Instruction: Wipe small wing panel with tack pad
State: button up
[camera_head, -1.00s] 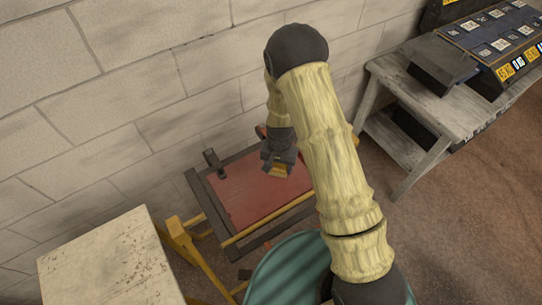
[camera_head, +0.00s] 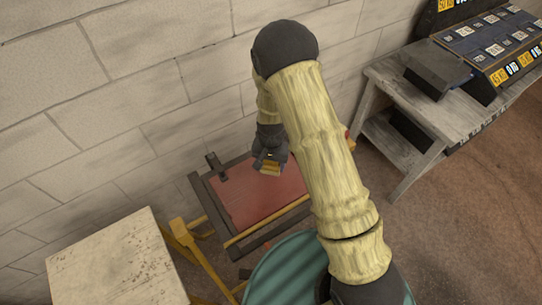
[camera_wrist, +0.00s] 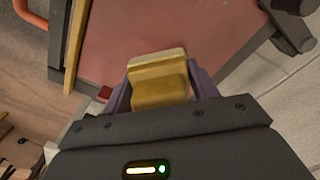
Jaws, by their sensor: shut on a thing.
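The small wing panel (camera_head: 243,203) is a flat reddish sheet held in a dark frame with a yellow bar along its near side. It also fills much of the upper wrist view (camera_wrist: 215,40). My gripper (camera_head: 270,163) is over the panel's far part. It is shut on the tack pad (camera_wrist: 158,82), a yellow-tan block with a paler front edge, seen between the fingers in the wrist view. I cannot tell whether the pad touches the panel. My arm hides the panel's right end in the head view.
A pale worn table (camera_head: 110,262) stands at the lower left, beside yellow stand legs (camera_head: 182,235). A grey wooden bench (camera_head: 425,125) with a dark labelled rack (camera_head: 490,45) is at the right. A block wall (camera_head: 130,80) closes off the back.

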jog(key=shift+s+a+r+p, duration=0.15)
jog(key=shift+r+p, duration=0.1)
jog(key=shift+r, duration=0.25)
jog(key=shift+s+a+r+p, duration=0.1)
jog(key=shift+r+p, duration=0.1)
jog(key=shift+r, duration=0.3)
jog(key=shift+d+r, duration=0.15)
jog(key=shift+r, duration=0.1)
jog(key=shift+w+d, duration=0.1)
jog(key=shift+w, duration=0.05)
